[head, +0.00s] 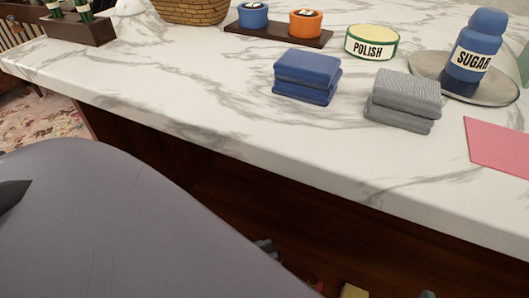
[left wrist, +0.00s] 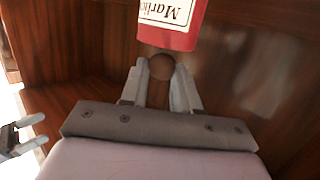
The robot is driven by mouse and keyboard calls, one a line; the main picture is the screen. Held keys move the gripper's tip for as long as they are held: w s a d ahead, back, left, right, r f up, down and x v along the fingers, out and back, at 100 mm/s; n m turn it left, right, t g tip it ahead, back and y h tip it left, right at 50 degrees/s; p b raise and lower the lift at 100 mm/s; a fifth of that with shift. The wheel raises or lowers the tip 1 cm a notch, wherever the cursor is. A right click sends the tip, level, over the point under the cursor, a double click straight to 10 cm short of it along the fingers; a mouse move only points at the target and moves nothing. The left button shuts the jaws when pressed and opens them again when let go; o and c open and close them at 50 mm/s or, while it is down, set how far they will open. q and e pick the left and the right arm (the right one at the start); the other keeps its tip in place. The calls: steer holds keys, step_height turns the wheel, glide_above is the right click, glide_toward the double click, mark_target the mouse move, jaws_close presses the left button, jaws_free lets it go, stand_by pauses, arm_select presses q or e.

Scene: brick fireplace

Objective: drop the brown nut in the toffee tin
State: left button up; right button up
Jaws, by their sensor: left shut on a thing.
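The brown nut (left wrist: 161,67) is between the fingertips of my left gripper (left wrist: 161,75), which is shut on it, in the left wrist view. In the head view only a small grey part of that gripper (head: 266,248) shows past the large grey arm, and the nut is hidden. I see no tin that I can read as toffee. Another gripper, seemingly my right (left wrist: 38,132), shows at the left edge of the left wrist view with its fingers apart and nothing between them.
A red container (left wrist: 170,25) with a partly cut-off label is just beyond the nut, amid dark wood. Above, the marble shelf (head: 180,100) holds blue cloths (head: 306,77), grey cloths (head: 403,100), a polish tin (head: 371,44) and a sugar jar (head: 474,55). Its front stretch is clear.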

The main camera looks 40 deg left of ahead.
arm_select(q)
steer(key=o, duration=1.1)
steer(key=shift+c, duration=0.2)
step_height(320, 180, up, 5)
steer(key=p, duration=0.5)
stand_by(0.4)
